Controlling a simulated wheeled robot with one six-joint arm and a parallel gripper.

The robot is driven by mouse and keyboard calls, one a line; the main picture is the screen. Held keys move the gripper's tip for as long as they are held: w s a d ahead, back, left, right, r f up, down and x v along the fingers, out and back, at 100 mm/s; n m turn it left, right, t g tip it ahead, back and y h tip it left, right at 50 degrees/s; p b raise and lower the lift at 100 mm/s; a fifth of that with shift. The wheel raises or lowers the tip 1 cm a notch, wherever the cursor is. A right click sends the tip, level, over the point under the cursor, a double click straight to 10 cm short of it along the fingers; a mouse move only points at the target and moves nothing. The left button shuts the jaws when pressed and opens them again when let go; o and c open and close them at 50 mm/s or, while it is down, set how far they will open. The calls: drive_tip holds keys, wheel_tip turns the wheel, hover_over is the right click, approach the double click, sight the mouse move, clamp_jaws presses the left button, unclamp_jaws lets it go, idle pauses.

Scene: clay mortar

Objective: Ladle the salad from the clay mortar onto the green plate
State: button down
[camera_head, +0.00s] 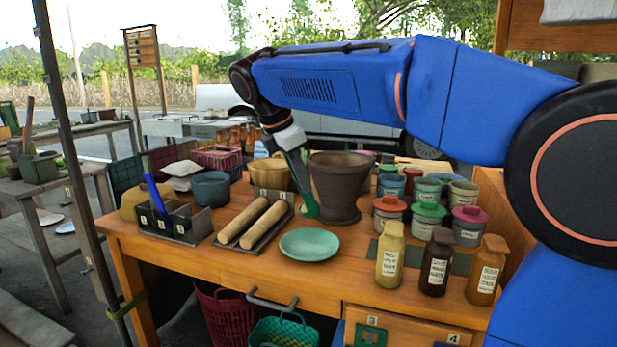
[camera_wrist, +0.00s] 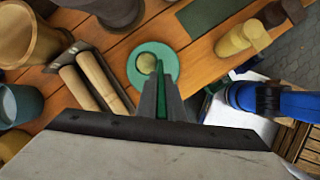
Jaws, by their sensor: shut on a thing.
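My gripper (camera_head: 298,152) is shut on a green ladle (camera_head: 306,190), which hangs steeply down with its bowl low, left of the clay mortar (camera_head: 337,188). The dark brown mortar stands upright; its inside is mostly hidden. The green plate (camera_head: 310,245) lies in front of the mortar, near the table edge, and looks empty in the head view. In the wrist view my gripper (camera_wrist: 163,108) points at the plate (camera_wrist: 171,70), and the ladle's bowl (camera_wrist: 147,64) overlaps it, with a yellowish-green round inside. I cannot tell whether this is salad. The mortar (camera_wrist: 118,8) is cut off at the top.
Two wooden rollers (camera_head: 254,222) lie in a tray left of the plate. Bottles (camera_head: 436,262) and lidded jars (camera_head: 428,220) crowd the right side. A teal pot (camera_head: 210,188) and a wooden bowl (camera_head: 270,175) stand at the back left. The table (camera_head: 215,262) has clear wood in front of the tray.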

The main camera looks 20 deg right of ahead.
drive_tip(key=shift+a+f+h, duration=0.1)
drive_tip(key=shift+a+h, duration=0.2)
drive_tip(key=shift+a, duration=0.15)
drive_tip(key=s+a+f+t+h, duration=0.1)
drive_tip(key=a+f+h, duration=0.4)
drive_tip(key=h, duration=0.3)
drive_tip(key=shift+a+f+n+t, duration=0.3)
drive_tip(key=shift+f+t, duration=0.1)
drive_tip(key=shift+f, duration=0.15)
